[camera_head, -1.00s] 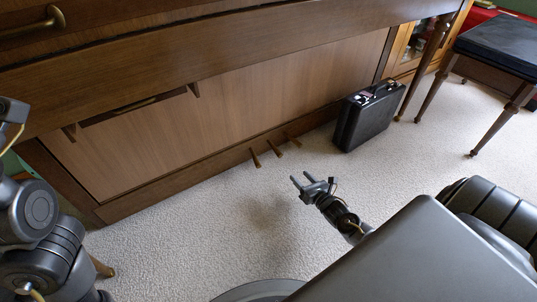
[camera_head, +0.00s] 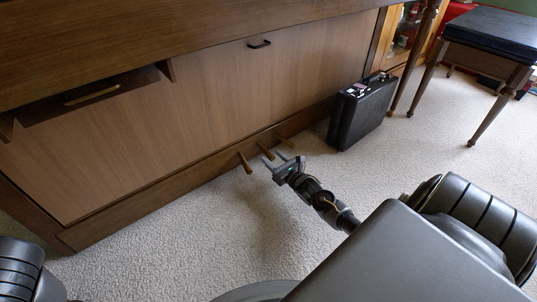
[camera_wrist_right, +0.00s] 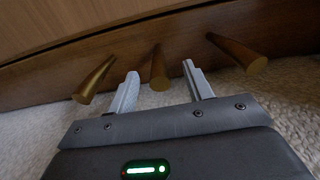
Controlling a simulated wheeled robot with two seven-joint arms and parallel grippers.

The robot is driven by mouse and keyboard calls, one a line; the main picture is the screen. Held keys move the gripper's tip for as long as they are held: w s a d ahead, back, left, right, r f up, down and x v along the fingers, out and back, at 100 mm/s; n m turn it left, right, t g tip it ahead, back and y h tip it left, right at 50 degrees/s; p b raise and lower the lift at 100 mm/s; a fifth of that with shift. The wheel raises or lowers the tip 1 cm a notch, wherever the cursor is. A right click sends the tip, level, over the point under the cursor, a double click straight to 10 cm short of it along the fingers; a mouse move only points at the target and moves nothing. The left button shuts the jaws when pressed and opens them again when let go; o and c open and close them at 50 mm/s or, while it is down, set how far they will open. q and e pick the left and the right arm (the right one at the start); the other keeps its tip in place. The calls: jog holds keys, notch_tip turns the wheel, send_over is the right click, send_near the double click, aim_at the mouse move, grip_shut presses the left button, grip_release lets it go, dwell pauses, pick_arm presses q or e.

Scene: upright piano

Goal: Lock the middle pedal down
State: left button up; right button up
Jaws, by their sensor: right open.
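Three brass-coloured pedals stick out of the piano's wooden base. The middle pedal (camera_head: 266,153) lies between the left pedal (camera_head: 244,163) and the right pedal (camera_head: 286,141). My right gripper (camera_head: 282,161) is open and empty, close in front of the pedals. In the right wrist view, the middle pedal (camera_wrist_right: 157,72) shows between the two finger tips, apart from both. The left pedal (camera_wrist_right: 94,80) and right pedal (camera_wrist_right: 237,55) are outside the fingers. I cannot tell how far the fingers reach along the middle pedal. My left gripper is out of view.
The piano's lower panel (camera_head: 220,90) rises behind the pedals. A black briefcase (camera_head: 360,115) stands on the carpet to the right. A stool (camera_head: 492,60) with a dark seat is farther right. The carpet (camera_head: 205,225) in front of the pedals is clear.

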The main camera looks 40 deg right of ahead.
aim_at(263, 150)
jog(key=shift+w+b, duration=0.55)
jog(key=shift+w, duration=0.85)
jog(key=shift+c, duration=0.3)
